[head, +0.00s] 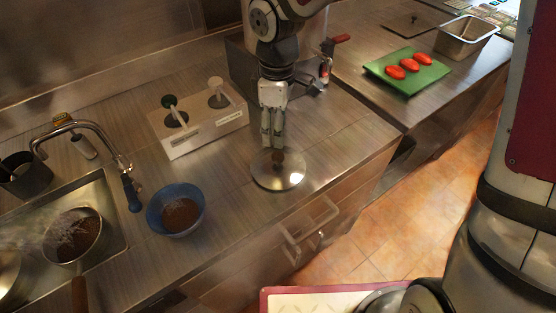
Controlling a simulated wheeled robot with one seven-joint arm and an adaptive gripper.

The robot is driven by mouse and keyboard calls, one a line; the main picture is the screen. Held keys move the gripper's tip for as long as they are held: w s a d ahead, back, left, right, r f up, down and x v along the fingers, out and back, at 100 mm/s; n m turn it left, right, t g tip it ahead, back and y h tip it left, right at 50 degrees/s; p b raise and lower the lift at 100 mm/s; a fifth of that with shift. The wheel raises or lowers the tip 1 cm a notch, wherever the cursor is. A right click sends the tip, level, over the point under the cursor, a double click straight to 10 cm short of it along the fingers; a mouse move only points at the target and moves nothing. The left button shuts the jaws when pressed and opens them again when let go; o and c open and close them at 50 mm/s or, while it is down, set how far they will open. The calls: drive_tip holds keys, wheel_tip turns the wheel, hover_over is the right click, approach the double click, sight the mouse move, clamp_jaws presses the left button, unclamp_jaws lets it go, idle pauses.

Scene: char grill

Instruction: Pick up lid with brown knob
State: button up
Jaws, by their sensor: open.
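The lid (288,177) is a round, shiny metal disc lying flat on the steel counter near its front edge. Its brown knob (278,157) stands up near the middle of it. My gripper (273,145) points straight down over the lid, with its fingertips right by the knob. The fingers look open. The view is too small to tell whether they touch the knob, and they hide part of it.
A blue bowl (176,208) with brown contents stands left of the lid. A white two-hole holder (201,124) is behind it. A sink with a faucet (92,136) and pan (76,236) is at the left. A green board (407,72) with red tomatoes lies at the right.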

sight(278, 155)
wheel_tip(278, 155, down, 11)
drive_tip(key=shift+s+r+p, duration=0.1)
drive_tip(key=shift+r+p, duration=0.1)
drive_tip(key=shift+p, duration=0.15)
clamp_jaws()
